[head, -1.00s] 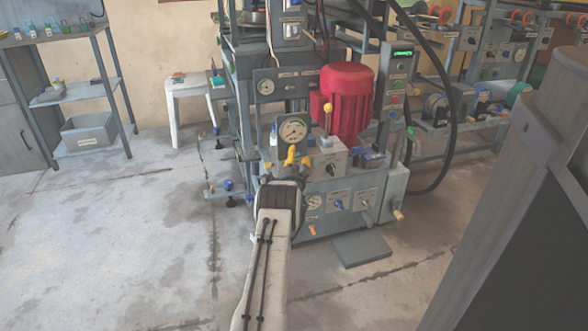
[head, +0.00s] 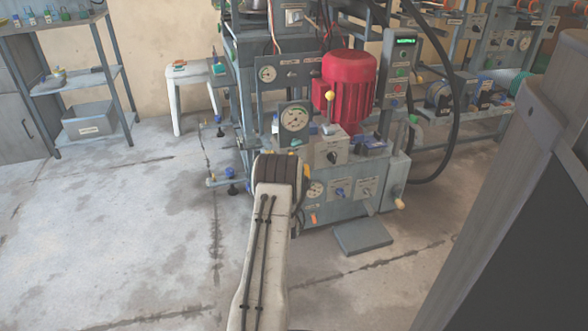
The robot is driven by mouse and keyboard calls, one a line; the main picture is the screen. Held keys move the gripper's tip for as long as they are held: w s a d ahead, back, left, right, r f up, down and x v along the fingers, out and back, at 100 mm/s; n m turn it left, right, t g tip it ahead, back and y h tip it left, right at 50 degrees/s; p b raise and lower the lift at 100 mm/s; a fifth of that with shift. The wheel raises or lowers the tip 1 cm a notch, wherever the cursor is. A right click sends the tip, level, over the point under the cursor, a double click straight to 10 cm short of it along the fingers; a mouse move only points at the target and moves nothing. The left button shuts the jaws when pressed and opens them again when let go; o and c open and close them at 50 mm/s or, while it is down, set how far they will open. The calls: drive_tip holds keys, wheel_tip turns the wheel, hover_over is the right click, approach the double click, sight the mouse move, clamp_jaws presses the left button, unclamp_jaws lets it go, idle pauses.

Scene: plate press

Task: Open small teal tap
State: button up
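I cannot pick out a small teal tap with certainty. A small blue-handled valve (head: 230,172) sits on the low pipework left of the press. Another blue handle (head: 220,131) is above it. A small green knob (head: 413,119) is at the right side of the press (head: 370,185). My gripper (head: 282,165) points away from the camera at the front left of the press, below the round gauge (head: 294,118). My own wrist hides its fingers, so its opening and anything between them do not show. A yellow-orange bit shows at its far edge.
A red motor (head: 348,85) and a yellow-knobbed lever (head: 329,100) stand on the press. A grey pedal plate (head: 362,236) lies on the floor in front. A white stool (head: 190,72) and shelf are behind left. A large dark cabinet (head: 520,220) fills the right. The left floor is clear.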

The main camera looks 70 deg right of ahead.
drive_tip(key=shift+s+a, duration=0.15)
drive_tip(key=shift+a, duration=0.45)
drive_tip(key=shift+c, duration=0.3)
